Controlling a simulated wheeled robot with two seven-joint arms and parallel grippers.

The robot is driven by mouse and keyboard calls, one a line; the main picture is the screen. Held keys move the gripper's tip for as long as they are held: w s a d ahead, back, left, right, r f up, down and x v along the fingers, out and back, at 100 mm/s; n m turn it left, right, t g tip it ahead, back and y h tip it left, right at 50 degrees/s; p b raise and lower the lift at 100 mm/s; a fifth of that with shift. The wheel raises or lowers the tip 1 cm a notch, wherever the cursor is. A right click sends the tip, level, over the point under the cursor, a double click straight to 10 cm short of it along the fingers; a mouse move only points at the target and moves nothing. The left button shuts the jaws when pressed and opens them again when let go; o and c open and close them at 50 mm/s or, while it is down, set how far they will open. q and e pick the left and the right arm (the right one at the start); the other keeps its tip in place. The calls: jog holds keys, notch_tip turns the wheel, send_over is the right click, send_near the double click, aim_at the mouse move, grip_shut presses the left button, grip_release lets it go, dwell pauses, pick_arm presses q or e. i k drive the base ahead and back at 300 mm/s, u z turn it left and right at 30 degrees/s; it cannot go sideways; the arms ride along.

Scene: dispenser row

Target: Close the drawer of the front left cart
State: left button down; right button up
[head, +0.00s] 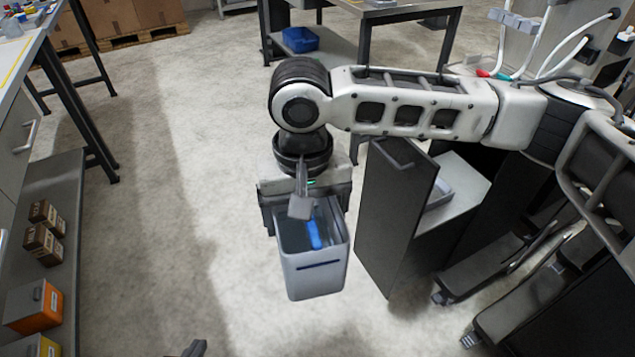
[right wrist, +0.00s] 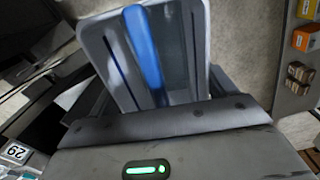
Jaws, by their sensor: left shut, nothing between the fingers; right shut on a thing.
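A dark cart (head: 505,205) on casters stands at right, partly hidden by my right arm. A tall dark front panel (head: 395,225) with a handle (head: 392,153) stands out to its left, with a light grey surface (head: 462,178) behind it; this looks like the drawer, pulled open. My right gripper (head: 303,205) is shut on the rim of a grey bin (head: 317,278), held left of the panel and apart from it. A blue object (head: 314,233) is in the bin; both show in the right wrist view (right wrist: 146,55). Only a dark tip of my left gripper (head: 194,349) shows at the bottom edge.
A workbench (head: 35,55) with a lower shelf (head: 60,185) holding small boxes runs along the left. A table with a blue tray (head: 300,39) under it stands at the back. Cartons sit on a pallet (head: 140,38) at back left. The floor between is clear.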

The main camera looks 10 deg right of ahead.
aim_at(415, 208)
jog(key=u, duration=0.6)
jog(key=i, duration=0.8)
jog(key=z, duration=2.5)
